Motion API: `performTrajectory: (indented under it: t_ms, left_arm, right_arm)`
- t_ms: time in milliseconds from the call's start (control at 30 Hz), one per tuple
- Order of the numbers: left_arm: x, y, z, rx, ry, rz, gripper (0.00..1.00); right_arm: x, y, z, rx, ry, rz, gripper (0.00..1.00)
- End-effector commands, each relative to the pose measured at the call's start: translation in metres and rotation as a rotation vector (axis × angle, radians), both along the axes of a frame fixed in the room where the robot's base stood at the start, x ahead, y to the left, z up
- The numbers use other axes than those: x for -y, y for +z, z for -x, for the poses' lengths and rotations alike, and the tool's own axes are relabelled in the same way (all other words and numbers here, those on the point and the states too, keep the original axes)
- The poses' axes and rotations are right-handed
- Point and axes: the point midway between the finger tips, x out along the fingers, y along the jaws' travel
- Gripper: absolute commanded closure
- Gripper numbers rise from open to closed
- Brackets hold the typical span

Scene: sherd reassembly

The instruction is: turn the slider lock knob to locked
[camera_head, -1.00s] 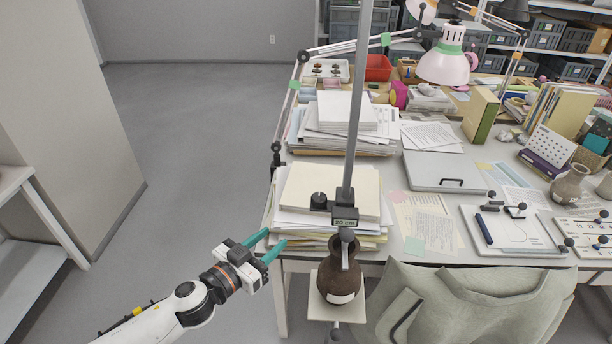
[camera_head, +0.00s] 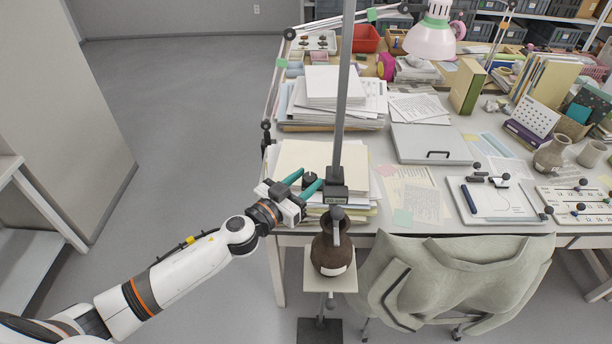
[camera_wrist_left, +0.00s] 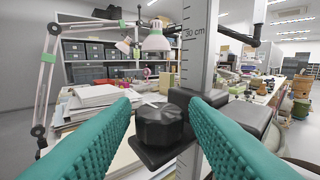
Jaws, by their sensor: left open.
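The slider lock knob (camera_wrist_left: 160,124) is a black, faceted knob on the black slider block (camera_wrist_left: 232,110) of an upright measuring post. In the head view the knob (camera_head: 311,177) shows just beyond my left gripper, beside the grey post (camera_head: 346,100). My left gripper (camera_head: 306,181) is open, its teal fingers pointing at the knob. In the left wrist view the fingers (camera_wrist_left: 165,125) stand on either side of the knob, which appears between and ahead of the tips. I cannot tell whether they touch it. My right gripper is not in view.
A brown vase (camera_head: 331,252) stands on a small stand (camera_head: 344,281) below the slider. Paper stacks (camera_head: 300,155) lie on the desk behind the knob. A grey-green garment (camera_head: 450,285) hangs at the desk's front. The floor at left is clear.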

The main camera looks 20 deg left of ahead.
Motion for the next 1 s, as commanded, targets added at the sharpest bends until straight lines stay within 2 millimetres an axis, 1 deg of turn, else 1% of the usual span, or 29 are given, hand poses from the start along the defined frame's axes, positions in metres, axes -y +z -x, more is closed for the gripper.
performTrajectory:
  t_ms: [133, 367, 400, 467, 500, 600, 833, 1000]
  left_arm:
    - [0.0027, 0.0005, -0.0068, 0.001, 0.0, -0.002, 0.59]
    - [0.003, -0.0001, -0.0073, 0.0, 0.0, -0.001, 0.59]
    - [0.003, -0.0001, -0.0073, 0.0, 0.0, -0.001, 0.61]
    - [0.0029, -0.0001, -0.0072, 0.0, 0.0, -0.001, 0.71]
    - [0.0029, -0.0001, -0.0072, 0.0, 0.0, -0.001, 0.77]
    - [0.0029, -0.0002, -0.0071, 0.0, 0.0, -0.001, 0.91]
    - [0.0021, -0.0006, -0.0073, -0.001, -0.018, -0.001, 0.91]
    - [0.0004, -0.0008, -0.0082, 0.0, -0.081, -0.002, 0.91]
  right_arm:
    - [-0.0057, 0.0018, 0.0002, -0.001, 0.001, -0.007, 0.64]
    - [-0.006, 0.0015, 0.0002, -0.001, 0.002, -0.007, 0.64]
    - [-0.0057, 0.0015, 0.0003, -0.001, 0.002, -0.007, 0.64]
    - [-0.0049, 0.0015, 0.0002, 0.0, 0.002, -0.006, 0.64]
    - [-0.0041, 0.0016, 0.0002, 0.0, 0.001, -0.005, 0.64]
    - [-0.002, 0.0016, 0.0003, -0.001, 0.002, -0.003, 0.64]
    - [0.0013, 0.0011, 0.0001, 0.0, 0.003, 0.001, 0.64]
    - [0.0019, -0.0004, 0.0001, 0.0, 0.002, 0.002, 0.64]
